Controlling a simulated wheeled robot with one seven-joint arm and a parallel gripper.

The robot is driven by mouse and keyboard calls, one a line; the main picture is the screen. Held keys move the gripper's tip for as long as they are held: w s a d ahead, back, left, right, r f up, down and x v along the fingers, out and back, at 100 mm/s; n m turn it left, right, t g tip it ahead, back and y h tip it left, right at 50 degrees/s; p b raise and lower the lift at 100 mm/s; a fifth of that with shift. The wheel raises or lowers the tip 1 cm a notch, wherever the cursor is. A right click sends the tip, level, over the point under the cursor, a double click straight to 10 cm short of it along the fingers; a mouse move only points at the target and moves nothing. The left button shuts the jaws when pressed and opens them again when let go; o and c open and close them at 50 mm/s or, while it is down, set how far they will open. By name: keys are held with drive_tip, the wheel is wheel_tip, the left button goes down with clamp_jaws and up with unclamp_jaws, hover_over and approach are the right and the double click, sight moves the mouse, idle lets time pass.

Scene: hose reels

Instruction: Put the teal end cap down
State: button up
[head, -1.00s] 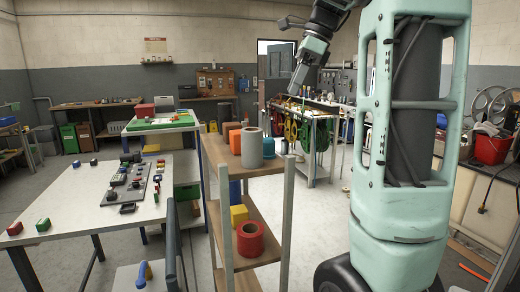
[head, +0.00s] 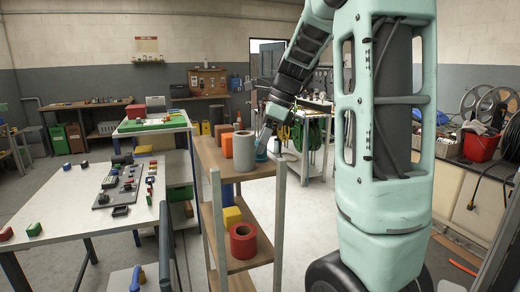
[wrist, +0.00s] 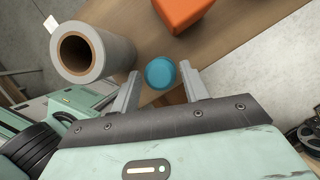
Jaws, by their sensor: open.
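The teal end cap (wrist: 160,73) is a small round blue-teal piece. In the wrist view it lies on the wooden top board (wrist: 215,52) of the shelf rack, near its edge, between the spread fingertips of my open gripper (wrist: 160,79). Gaps show between the cap and both fingers. In the head view the cap (head: 261,155) shows low beside the grey cylinder, partly hidden. My gripper (head: 265,132) points down above it there, with its fingertips hard to make out.
A grey hollow cylinder (wrist: 108,55) stands close left of the cap in the wrist view. An orange block (wrist: 181,12) lies beyond. A red roll (head: 243,242) sits on a lower shelf. A white table (head: 60,205) with several small parts stands left.

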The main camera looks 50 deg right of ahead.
drive_tip(key=shift+x, duration=1.05)
drive_tip(key=c, duration=0.8)
drive_tip(key=shift+r, duration=0.1)
